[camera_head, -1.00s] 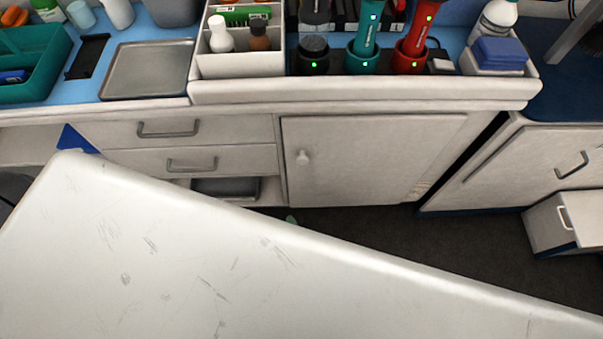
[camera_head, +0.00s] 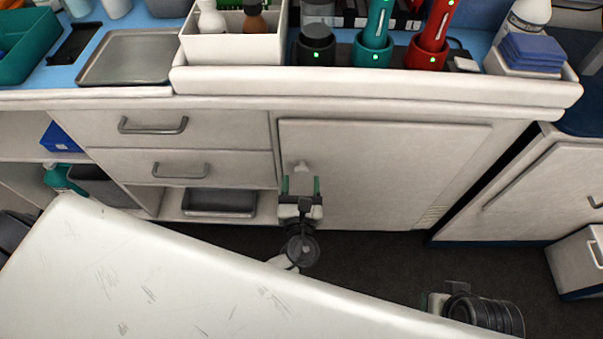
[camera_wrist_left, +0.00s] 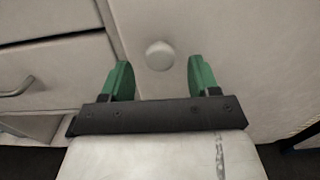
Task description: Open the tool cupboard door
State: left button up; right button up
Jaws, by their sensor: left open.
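The pale cupboard door (camera_head: 385,175) under the counter is shut. Its small round knob (camera_head: 301,167) is near the door's left edge. My left gripper (camera_head: 301,184) is just in front of and below the knob, with its green fingers apart. In the left wrist view the knob (camera_wrist_left: 160,56) shows beyond the open fingertips (camera_wrist_left: 158,70), roughly centred between them, and the fingers do not hold it. My right gripper (camera_head: 433,301) is low at the right, partly hidden by the white table's edge and its own wrist; its finger opening cannot be made out.
A white scratched table (camera_head: 150,270) fills the lower left, with its edge close to my arms. Drawers with handles (camera_head: 153,125) are left of the door. Another cabinet (camera_head: 530,190) stands at the right. Dark floor (camera_head: 390,260) is free below the door.

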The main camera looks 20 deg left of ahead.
aim_at(301, 174)
pick_arm(q)
jog(key=shift+x, duration=1.5)
jog(key=shift+c, duration=0.2)
grip_shut()
jog(key=shift+s, duration=0.15)
